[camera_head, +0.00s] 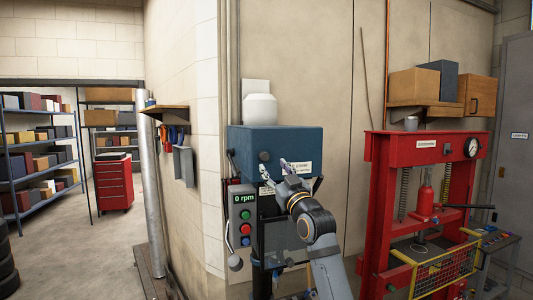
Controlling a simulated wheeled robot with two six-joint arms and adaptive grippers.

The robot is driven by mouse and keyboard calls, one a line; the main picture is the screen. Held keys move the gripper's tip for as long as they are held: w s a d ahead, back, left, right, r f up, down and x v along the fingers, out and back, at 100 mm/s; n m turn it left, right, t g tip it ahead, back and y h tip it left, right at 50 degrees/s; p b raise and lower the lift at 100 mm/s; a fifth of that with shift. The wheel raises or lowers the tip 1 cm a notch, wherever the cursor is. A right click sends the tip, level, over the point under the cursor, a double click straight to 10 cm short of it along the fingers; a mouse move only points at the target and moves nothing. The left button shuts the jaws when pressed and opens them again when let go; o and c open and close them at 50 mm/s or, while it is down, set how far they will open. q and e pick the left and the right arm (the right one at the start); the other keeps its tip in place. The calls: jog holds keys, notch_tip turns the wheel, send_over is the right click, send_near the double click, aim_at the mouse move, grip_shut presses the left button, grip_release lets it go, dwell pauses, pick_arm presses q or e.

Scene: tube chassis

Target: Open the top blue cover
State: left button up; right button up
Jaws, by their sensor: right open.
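The blue cover (275,140) is a boxy lid on top of a machine against the wall. It looks closed, with a dark round knob on its front face and a pale label at the lower right. My right gripper (274,168) is in front of the cover's lower front, with its fingers apart. I cannot tell whether the fingers touch the cover. My right arm comes up from the bottom and hides part of the machine below. My left gripper is not in view.
A grey control box (243,216) reading "0 rpm" hangs at the machine's left. A white container (260,108) shows above the cover. A red press (425,150) stands to the right. A wall shelf with tools (172,132) is to the left. Open floor lies further left.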

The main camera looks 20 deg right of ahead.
aim_at(266, 159)
jog(key=p+x, duration=0.1)
jog(key=x, duration=0.1)
jog(key=a+p+x, duration=0.1)
jog(key=x, duration=0.2)
jog(key=shift+r, duration=0.2)
jog(key=shift+w+d, duration=0.1)
jog(key=shift+w, duration=0.1)
jog(key=shift+w+d+f, duration=0.1)
jog(key=shift+w+d, duration=0.05)
jog(key=shift+d, duration=0.1)
jog(key=shift+c, duration=0.2)
jog(key=shift+a, duration=0.15)
jog(key=c, duration=0.5)
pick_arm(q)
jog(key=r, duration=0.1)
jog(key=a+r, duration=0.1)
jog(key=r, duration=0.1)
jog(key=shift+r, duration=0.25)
pick_arm(e)
grip_shut()
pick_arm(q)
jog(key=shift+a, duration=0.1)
